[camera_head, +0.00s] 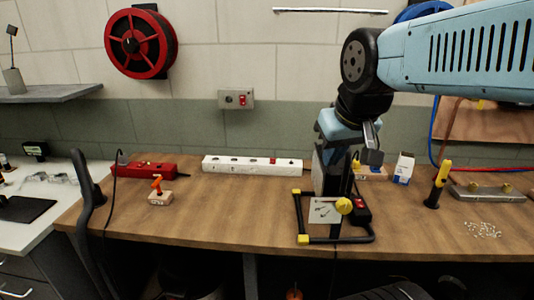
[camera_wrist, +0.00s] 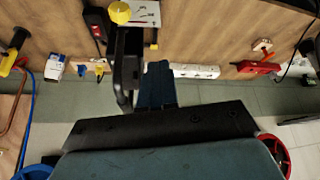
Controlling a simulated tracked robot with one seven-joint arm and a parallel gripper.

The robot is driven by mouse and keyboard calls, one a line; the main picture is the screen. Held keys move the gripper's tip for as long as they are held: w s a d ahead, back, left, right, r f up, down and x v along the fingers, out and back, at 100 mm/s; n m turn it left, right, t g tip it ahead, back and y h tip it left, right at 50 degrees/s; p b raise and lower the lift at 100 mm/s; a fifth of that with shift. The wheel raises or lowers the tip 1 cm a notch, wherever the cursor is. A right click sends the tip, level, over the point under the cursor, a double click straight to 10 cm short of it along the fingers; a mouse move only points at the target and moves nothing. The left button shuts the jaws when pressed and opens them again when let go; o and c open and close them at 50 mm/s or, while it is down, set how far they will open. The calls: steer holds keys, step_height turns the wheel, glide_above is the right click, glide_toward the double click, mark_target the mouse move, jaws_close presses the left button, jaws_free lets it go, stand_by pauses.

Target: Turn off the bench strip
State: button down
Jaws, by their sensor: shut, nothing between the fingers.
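The bench strip (camera_head: 252,165) is a long white power strip lying near the back of the wooden bench. It has several sockets and a red switch (camera_head: 273,161) towards its right end; whether the switch is on is too small to tell. The strip also shows in the wrist view (camera_wrist: 196,71), right of my gripper (camera_wrist: 158,66). My gripper is shut and empty. In the head view my gripper (camera_head: 371,156) points down above the bench, right of the strip and apart from it.
A black stand with yellow corners (camera_head: 304,239) is close below my arm. A red power strip (camera_head: 152,170) with a plugged cable lies left. A wall box (camera_head: 237,99) has a red switch. A white carton (camera_head: 404,168) stands right.

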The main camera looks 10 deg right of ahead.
steer(key=w+r+n+g, duration=0.1)
steer(key=w+r+n, duration=0.25)
steer(key=w, duration=0.85)
steer(key=n+g, duration=0.3)
steer(key=n, duration=0.7)
glide_above(273, 159)
steer(key=s, duration=0.2)
step_height(273, 159, down, 13)
steer(key=shift+w+a+f, duration=0.2)
steer(key=shift+a, duration=0.25)
steer(key=f, duration=0.4)
steer(key=w+f, duration=0.1)
steer(key=f, duration=0.9)
steer(key=shift+w+d, duration=0.25)
steer(key=shift+d, duration=0.05)
steer(key=shift+r, duration=0.1)
